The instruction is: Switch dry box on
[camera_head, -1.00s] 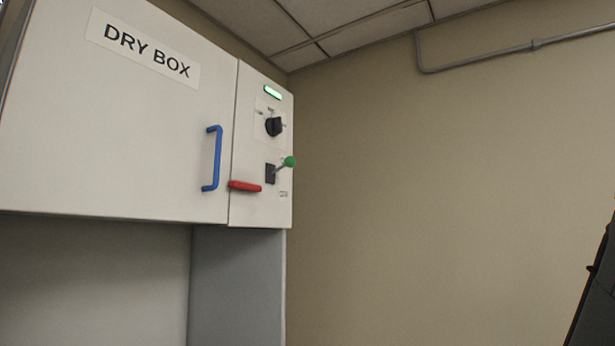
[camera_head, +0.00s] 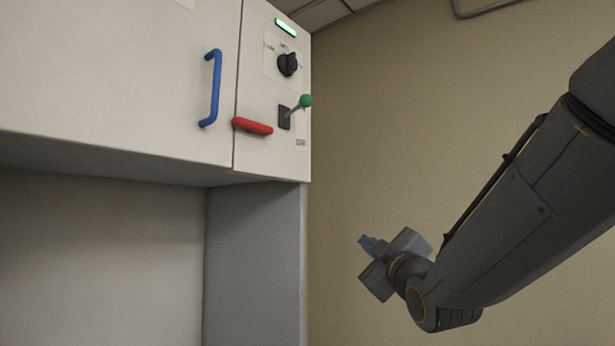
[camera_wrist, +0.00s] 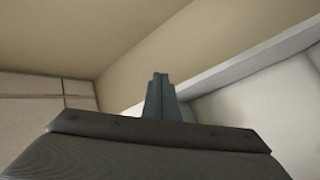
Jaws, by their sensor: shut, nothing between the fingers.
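The dry box (camera_head: 110,80) is a white cabinet at the upper left of the head view. Its right-hand panel carries a lit green indicator (camera_head: 286,27), a black rotary knob (camera_head: 288,64), a lever with a green ball (camera_head: 306,101) that sticks up and out to the right, and a red handle (camera_head: 253,126). A blue door handle (camera_head: 213,88) is left of the panel. My gripper (camera_head: 366,244) is shut and empty, below and right of the panel and apart from it. The shut fingers also show in the wrist view (camera_wrist: 161,98).
Below the cabinet is an open recess with a grey side wall (camera_head: 255,265). A plain beige wall (camera_head: 400,130) stands behind and to the right, with a conduit (camera_head: 500,8) at the top. The space between my gripper and the panel looks clear.

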